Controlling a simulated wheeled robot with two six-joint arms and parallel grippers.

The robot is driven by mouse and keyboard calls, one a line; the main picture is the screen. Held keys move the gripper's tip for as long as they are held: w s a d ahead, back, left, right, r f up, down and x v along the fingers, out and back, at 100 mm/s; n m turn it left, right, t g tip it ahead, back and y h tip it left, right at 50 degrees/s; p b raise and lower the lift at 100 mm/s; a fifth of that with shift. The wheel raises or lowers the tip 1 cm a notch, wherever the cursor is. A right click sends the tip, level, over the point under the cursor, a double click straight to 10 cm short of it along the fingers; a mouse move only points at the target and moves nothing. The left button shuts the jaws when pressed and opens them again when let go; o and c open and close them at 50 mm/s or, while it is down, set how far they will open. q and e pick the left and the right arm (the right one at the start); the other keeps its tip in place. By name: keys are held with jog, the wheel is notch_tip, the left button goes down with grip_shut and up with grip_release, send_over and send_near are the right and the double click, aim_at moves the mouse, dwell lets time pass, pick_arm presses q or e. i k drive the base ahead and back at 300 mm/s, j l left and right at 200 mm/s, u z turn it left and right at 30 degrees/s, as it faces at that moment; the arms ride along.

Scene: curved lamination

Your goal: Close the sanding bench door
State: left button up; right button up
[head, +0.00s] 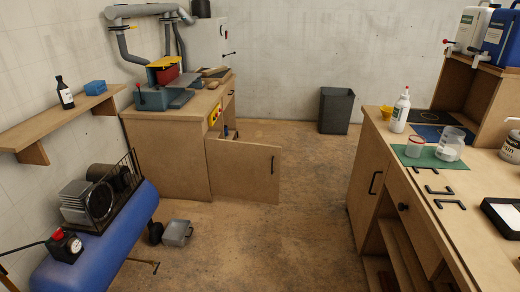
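The sanding bench (165,160) is a wooden cabinet against the left wall, towards the back. Its wooden door (240,172) stands wide open, swung out from the bench's near front corner into the room. The door's black bar handle (273,165) is near its free right edge. The door hides most of the cabinet's opening; small items show just above its top edge. Neither of my grippers is in view.
A long workbench (440,205) fills the right side. A dark bin (334,110) stands at the back wall. The floor (300,190) between is clear.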

aim_at(242, 171)
jog(key=i+l+u, duration=0.15)
jog(key=i, duration=0.4)
jog(key=i+l+u, duration=0.15)
jog(key=i+l, duration=0.3)
